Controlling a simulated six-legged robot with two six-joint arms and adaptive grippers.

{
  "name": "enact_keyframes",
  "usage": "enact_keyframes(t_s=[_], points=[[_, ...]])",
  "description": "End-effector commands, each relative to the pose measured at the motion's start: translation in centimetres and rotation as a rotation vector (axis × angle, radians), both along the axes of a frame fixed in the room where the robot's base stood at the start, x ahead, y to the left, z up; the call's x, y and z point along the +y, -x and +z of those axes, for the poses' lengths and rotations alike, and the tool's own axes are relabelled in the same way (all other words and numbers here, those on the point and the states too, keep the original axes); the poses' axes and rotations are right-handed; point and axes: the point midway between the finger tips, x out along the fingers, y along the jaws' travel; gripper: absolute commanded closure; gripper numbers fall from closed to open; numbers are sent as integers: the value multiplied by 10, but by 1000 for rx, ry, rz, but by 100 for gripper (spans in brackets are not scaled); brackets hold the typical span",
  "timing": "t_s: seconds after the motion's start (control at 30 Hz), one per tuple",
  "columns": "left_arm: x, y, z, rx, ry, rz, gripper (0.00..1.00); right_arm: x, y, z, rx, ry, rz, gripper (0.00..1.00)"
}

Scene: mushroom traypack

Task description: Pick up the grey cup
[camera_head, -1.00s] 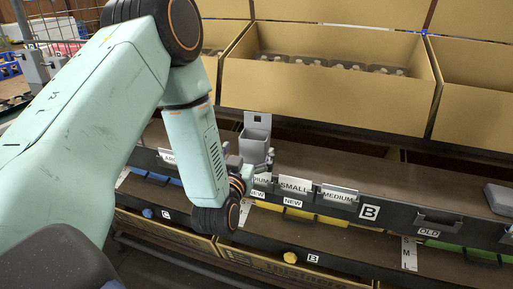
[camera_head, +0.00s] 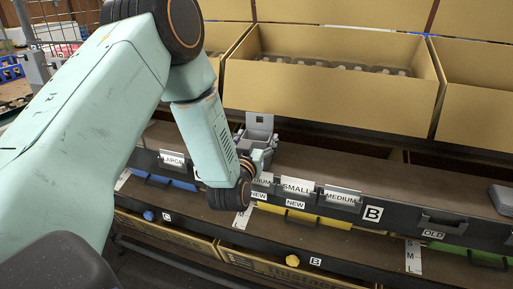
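The grey cup (camera_head: 260,122), a small squarish container with a raised back plate, stands on the brown shelf in the middle of the view, behind the label holders. My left arm reaches in from the left, and my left gripper (camera_head: 257,142) is at the cup, with grey finger parts showing at its left and right sides. The wrist and fingers hide the cup's lower front. I cannot tell whether the fingers touch it or have closed. My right gripper is not in view.
Label holders marked SMALL (camera_head: 297,186) and MEDIUM (camera_head: 342,198) line the shelf's front edge. Large cardboard boxes (camera_head: 330,97) with dark packs stand behind. A grey object (camera_head: 502,197) lies at the far right. The shelf between is clear.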

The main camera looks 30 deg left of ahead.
Motion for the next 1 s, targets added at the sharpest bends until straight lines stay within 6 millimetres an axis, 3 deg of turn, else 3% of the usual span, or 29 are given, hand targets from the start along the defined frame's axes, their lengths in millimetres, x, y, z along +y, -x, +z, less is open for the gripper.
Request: enact_keyframes(t_s=[0.4,0.67,1.0], points=[[0,0,0,0,0,0,62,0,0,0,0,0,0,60],[0,0,4,-2,-1,0,62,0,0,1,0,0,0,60],[1,0,66,-6,1,1,62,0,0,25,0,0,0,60]])
